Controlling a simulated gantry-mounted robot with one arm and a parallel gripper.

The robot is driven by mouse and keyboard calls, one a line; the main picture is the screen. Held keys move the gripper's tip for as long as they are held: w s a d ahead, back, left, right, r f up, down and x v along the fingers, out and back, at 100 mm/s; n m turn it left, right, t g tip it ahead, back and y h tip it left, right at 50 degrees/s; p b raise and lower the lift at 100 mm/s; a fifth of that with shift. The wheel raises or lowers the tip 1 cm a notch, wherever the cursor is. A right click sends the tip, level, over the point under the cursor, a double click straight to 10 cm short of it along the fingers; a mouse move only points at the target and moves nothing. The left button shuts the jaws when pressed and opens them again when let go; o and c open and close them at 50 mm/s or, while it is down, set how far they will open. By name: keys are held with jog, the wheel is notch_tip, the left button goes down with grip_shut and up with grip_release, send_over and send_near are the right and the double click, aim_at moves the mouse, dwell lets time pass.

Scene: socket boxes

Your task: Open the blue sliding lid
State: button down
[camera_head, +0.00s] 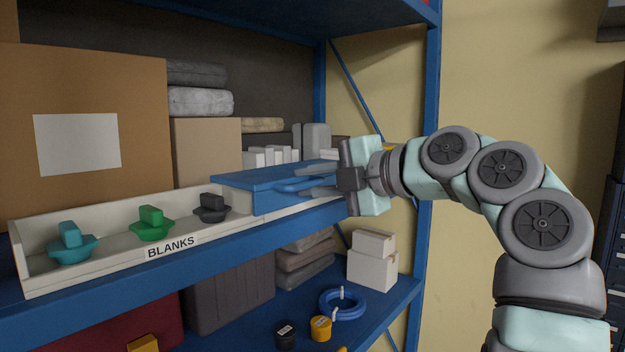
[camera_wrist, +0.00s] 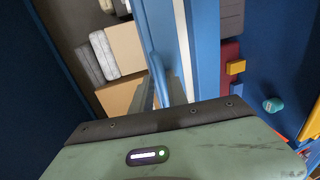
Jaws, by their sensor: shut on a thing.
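The blue sliding lid (camera_head: 265,178) lies over the right part of a long white tray (camera_head: 110,268) labelled BLANKS on the shelf. A blue bar handle (camera_head: 292,187) sticks out from the lid's front. My gripper (camera_head: 305,185) comes in from the right and is shut on this handle. In the wrist view the lid (camera_wrist: 150,25) and handle (camera_wrist: 160,75) run down to my fingers (camera_wrist: 163,95). The left part of the tray is uncovered and shows a teal blank (camera_head: 72,245), a green blank (camera_head: 152,224) and a dark grey blank (camera_head: 212,208). What lies beneath the lid is hidden.
A large cardboard box (camera_head: 85,130) stands behind the tray at left. Small white boxes (camera_head: 270,156) stand behind the lid. A blue rack post (camera_head: 428,150) rises close to my wrist. The lower shelf holds a blue ring (camera_head: 343,304) and white boxes (camera_head: 372,262).

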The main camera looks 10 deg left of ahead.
jog(key=shift+w+f, duration=0.1)
jog(key=shift+f, duration=0.55)
jog(key=c, duration=1.6)
grip_release()
jog(key=shift+f, duration=0.1)
jog(key=shift+o, duration=0.5)
jog(key=shift+r, duration=0.25)
jog(key=shift+r, duration=0.2)
jog(key=v, duration=1)
jog(key=shift+s+d, duration=0.3)
jog(key=shift+s, duration=0.05)
